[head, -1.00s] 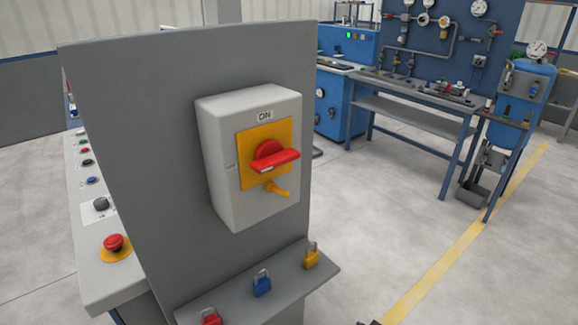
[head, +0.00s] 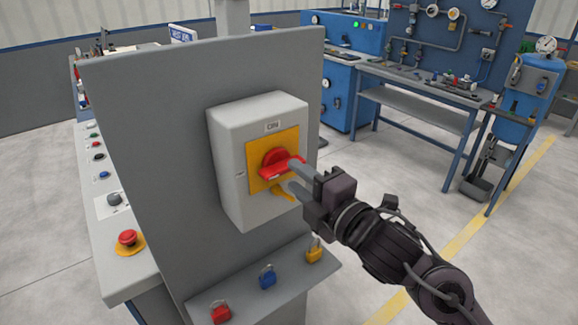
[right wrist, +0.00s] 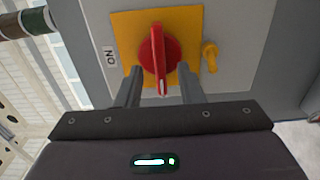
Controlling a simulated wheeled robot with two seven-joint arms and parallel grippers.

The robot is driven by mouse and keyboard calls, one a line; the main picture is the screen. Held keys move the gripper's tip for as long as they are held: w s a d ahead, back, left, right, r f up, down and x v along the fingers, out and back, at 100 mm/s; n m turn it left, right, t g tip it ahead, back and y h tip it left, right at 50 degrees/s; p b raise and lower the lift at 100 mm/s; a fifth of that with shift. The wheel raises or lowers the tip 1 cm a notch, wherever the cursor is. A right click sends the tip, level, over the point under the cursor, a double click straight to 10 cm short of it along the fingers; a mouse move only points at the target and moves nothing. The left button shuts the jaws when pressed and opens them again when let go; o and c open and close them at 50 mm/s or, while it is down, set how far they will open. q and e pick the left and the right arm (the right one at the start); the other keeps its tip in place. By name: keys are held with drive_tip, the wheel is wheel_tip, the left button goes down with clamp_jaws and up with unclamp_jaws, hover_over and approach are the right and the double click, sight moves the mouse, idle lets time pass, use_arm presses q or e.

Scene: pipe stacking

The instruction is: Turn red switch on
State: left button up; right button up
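The red switch (head: 279,164) is a rotary handle on a yellow plate (head: 256,176), fixed to a light grey box (head: 228,140) on an upright grey panel. An "ON" label (head: 272,126) sits above the plate. In the head view the handle lies roughly sideways. My right gripper (head: 291,173) reaches in from the right, its fingertips close to the handle. In the right wrist view, the red handle (right wrist: 158,60) points between the two spread fingers (right wrist: 160,88), with gaps on both sides. Contact cannot be made out. My left gripper is out of view.
A yellow tab (right wrist: 210,56) sits beside the plate. A shelf below holds red (head: 221,312), blue (head: 267,276) and yellow (head: 314,249) padlocks. A red push button (head: 127,238) is on the console at left.

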sight(288, 171)
drive_tip(key=shift+p+x, duration=0.3)
drive_tip(key=shift+x, duration=1.4)
drive_tip(key=shift+c, duration=0.2)
clamp_jaws()
